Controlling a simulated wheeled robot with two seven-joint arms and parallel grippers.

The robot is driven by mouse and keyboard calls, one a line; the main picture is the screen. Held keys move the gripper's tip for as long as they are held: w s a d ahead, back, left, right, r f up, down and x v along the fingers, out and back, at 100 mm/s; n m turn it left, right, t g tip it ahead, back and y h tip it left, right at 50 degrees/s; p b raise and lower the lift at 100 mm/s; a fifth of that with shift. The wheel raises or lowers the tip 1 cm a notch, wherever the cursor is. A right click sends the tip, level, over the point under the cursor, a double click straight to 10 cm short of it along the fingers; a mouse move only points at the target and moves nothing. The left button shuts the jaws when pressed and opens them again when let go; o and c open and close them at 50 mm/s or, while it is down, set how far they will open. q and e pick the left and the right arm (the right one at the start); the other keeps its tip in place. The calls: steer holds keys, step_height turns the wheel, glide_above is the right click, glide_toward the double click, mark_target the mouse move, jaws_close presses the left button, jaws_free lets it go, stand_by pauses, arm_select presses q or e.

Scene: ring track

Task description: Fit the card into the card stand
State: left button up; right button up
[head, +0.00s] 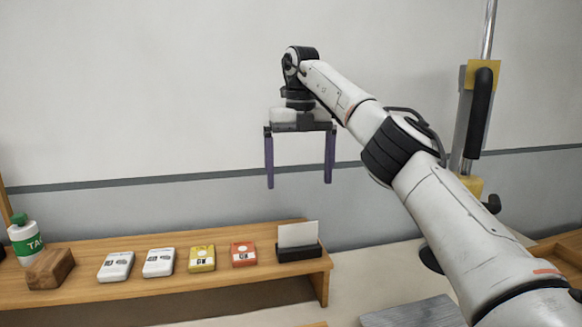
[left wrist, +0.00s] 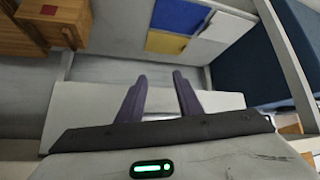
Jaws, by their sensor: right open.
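A white card (head: 298,233) stands upright in the black card stand (head: 299,252), near the right end of the wooden shelf (head: 190,261). The card's lower edge is hidden inside the stand. My right gripper (head: 299,186) is open and empty, pointing down above the card, with a clear gap between its fingertips and the card. My left gripper (left wrist: 158,80) shows in the left wrist view with its two fingers apart and nothing between them. My left gripper is not in the head view.
Two white boxes (head: 116,266), a yellow box (head: 202,259) and an orange box (head: 243,254) sit in a row on the shelf. A wooden block (head: 50,269) and a green-capped bottle (head: 25,239) stand at its left end. A grey board (head: 415,314) lies front right.

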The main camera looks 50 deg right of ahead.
steer(key=shift+r, duration=0.85)
steer(key=shift+f, duration=0.1)
